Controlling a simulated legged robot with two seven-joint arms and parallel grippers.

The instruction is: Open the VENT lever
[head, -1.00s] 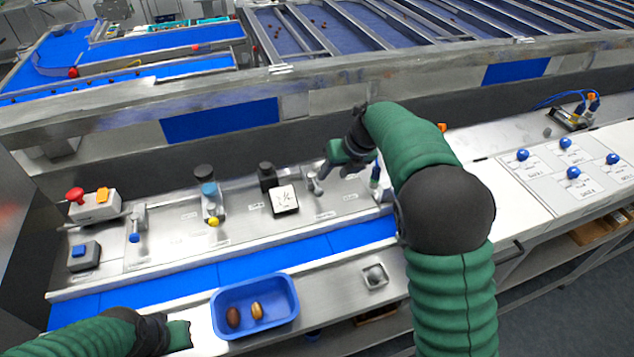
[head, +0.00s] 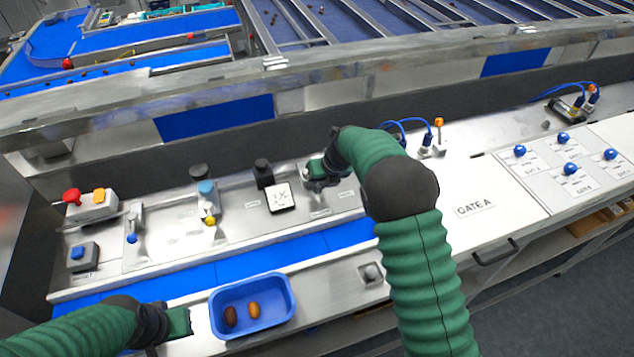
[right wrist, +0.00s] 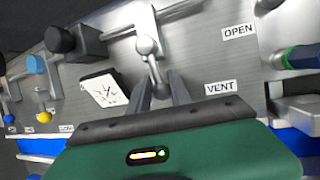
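The VENT lever (right wrist: 152,58) is a bare metal arm on a round pivot, on the steel panel. The VENT label (right wrist: 221,88) is to its right, with an OPEN label (right wrist: 239,32) above. My right gripper (right wrist: 161,82) is open, its two fingers on either side of the lever's lower end. Whether either finger touches the lever is unclear. In the head view my right gripper (head: 318,180) covers most of the lever. My left gripper (head: 185,321) is low at the left, beside the blue tray; its fingers cannot be made out clearly.
A blue tray (head: 213,318) with two dates stands at the front. A white gauge (head: 280,197) and a black knob (head: 263,173) are left of the lever. A blue belt (head: 240,265) runs below the panel.

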